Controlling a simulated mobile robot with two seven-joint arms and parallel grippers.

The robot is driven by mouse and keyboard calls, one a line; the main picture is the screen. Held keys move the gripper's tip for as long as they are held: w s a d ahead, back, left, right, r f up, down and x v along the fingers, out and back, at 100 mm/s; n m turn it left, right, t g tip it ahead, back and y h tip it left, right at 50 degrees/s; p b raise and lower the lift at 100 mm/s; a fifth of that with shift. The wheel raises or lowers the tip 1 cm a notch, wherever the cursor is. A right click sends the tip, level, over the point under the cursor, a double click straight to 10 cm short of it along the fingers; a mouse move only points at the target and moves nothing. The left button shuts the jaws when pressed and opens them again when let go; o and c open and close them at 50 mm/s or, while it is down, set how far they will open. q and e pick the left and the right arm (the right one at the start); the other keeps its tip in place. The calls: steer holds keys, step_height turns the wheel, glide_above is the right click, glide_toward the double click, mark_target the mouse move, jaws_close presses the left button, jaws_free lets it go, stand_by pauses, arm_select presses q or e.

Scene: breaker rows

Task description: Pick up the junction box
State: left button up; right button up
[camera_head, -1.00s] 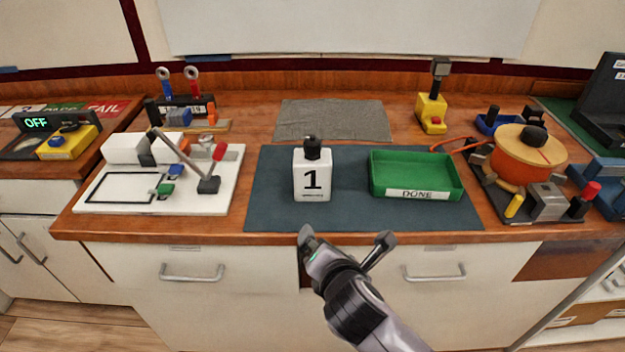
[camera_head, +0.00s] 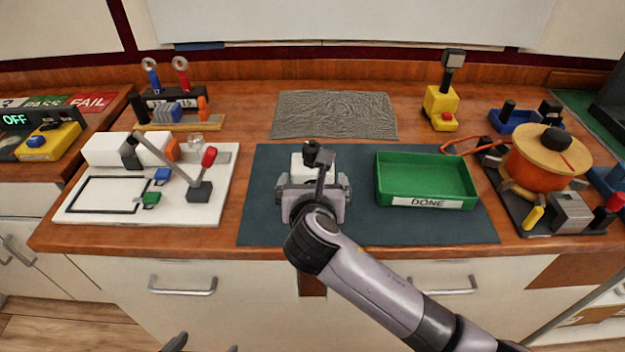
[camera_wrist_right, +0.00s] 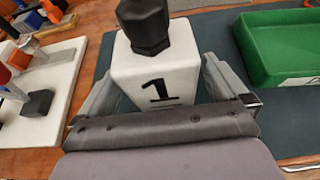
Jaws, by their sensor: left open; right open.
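A white box marked 1 with a black knob on top, the likely junction box (camera_head: 312,160), stands upright on the dark mat. It also shows in the right wrist view (camera_wrist_right: 158,75). My right gripper (camera_head: 313,184) is open, with one finger on each side of the box; in the right wrist view the fingers (camera_wrist_right: 165,88) flank it, and I cannot tell whether they touch it. The arm and wrist hide the box's front in the head view. My left gripper (camera_head: 204,348) shows only its tips at the bottom edge, open and apart from everything.
A green tray labelled DONE (camera_head: 428,203) stands on the mat (camera_head: 262,215) right of the box. A white board with a lever and clips (camera_head: 215,210) lies to the left. A grey textured mat (camera_head: 335,112) lies behind. An orange spool (camera_head: 540,165) stands far right.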

steer(key=shift+x, duration=1.45)
steer(key=shift+a+r, duration=0.1)
steer(key=shift+r, duration=0.05)
steer(key=c, duration=1.2)
steer(key=shift+o, duration=0.2)
step_height(320, 180, up, 20)
steer(key=shift+f+b, duration=2.45)
steer(key=shift+f, duration=7.4)
